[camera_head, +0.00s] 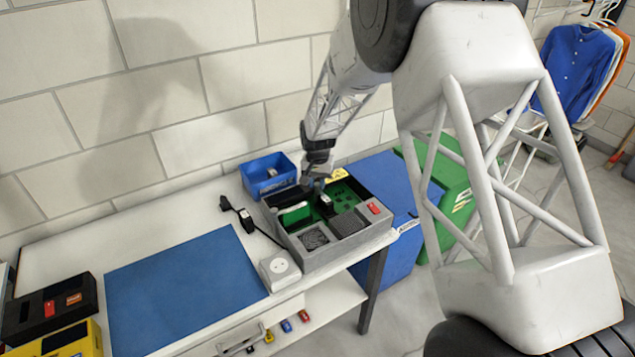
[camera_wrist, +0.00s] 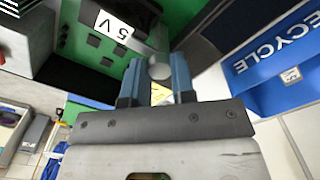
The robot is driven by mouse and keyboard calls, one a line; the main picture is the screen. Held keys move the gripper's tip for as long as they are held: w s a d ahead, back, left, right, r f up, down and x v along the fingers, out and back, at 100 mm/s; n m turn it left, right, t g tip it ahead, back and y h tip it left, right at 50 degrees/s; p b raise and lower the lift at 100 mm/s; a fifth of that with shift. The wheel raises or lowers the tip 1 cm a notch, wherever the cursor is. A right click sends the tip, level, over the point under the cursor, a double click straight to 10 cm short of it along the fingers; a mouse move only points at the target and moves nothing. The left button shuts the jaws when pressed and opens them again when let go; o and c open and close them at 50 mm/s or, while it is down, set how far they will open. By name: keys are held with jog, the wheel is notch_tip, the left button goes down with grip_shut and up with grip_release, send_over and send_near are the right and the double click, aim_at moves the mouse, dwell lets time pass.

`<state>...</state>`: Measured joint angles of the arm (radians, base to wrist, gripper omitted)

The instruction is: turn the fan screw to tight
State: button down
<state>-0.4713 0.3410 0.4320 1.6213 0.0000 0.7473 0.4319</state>
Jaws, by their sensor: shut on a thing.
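My gripper (camera_head: 317,183) points down over the back part of the box. In the wrist view its two blue fingers (camera_wrist: 159,82) are shut on a small round grey screw head (camera_wrist: 159,71), which I take for the fan screw. A yellow patch shows between the fingers. The screw is too small to make out in the head view, and its thread is hidden.
A black part labelled 5 V (camera_wrist: 113,24) is near the fingers. A blue bin (camera_head: 268,175) stands behind the box, a white socket block (camera_head: 279,271) at its left front. A blue mat (camera_head: 185,290) lies clear. Blue and green recycling bins (camera_head: 458,180) stand at the right.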

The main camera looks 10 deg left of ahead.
aim_at(318, 184)
jog(key=shift+m, duration=0.3)
jog(key=c, duration=0.9)
grip_release()
jog(key=shift+c, duration=0.2)
jog(key=shift+r, duration=0.15)
jog(key=shift+r, duration=3.8)
jog(key=shift+d+r, duration=0.1)
